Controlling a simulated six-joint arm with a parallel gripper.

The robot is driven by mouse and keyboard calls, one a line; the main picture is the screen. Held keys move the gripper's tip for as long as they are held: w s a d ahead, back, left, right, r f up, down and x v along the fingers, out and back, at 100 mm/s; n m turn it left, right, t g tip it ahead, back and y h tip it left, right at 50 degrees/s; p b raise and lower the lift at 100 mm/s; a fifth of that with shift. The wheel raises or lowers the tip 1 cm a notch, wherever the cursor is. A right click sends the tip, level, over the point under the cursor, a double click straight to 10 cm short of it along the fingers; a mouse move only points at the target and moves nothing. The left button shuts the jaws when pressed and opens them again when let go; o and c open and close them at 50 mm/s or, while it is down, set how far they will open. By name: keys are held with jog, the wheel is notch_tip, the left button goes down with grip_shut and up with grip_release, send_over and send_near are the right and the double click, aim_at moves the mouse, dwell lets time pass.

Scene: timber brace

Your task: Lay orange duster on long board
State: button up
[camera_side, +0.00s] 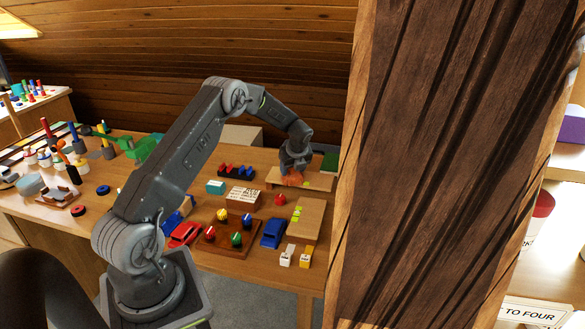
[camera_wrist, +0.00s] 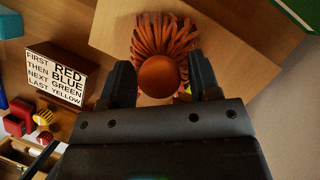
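The orange duster (camera_wrist: 165,35) has a fringe of strands and a round knob (camera_wrist: 158,75). In the wrist view it lies over a pale wooden board (camera_wrist: 235,62). My gripper (camera_wrist: 160,72) is open, its two dark fingers on either side of the knob, with a narrow gap visible at the right. In the side view my gripper (camera_side: 294,168) points down just above the duster (camera_side: 292,180), which is at the long pale board (camera_side: 322,182) near the back right of the table. Whether the duster rests fully on the board is partly hidden by my gripper.
A sign block (camera_wrist: 58,72) with colour words stands left of the board. A red round piece (camera_side: 280,199), a second pale board (camera_side: 309,216), a blue car (camera_side: 272,233) and a peg tray (camera_side: 222,246) are nearby. A thick timber post (camera_side: 430,160) blocks the right of the side view.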

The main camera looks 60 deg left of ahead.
jog(key=shift+o, duration=0.3)
jog(key=shift+d+r, duration=0.1)
jog(key=shift+r, duration=0.4)
jog(key=s+d+r+n+t, duration=0.1)
jog(key=s+d+r+n, duration=0.1)
jog(key=d+r, duration=0.55)
jog(key=s+d+r+n, duration=0.15)
jog(key=d+r, duration=0.35)
jog(key=r, duration=0.6)
jog(key=s+d+r+n+t+h, duration=0.2)
jog(key=s+d+r+n, duration=0.45)
jog(key=d, duration=0.35)
jog(key=s+d+n+t+h, duration=0.1)
jog(key=s+d+n, duration=0.3)
jog(key=s, duration=0.5)
jog(key=s+d+n+t+h, duration=0.1)
jog(key=s+d+n, duration=0.4)
jog(key=s+d, duration=0.4)
jog(key=shift+s+n+h, duration=0.3)
jog(key=shift+s, duration=0.35)
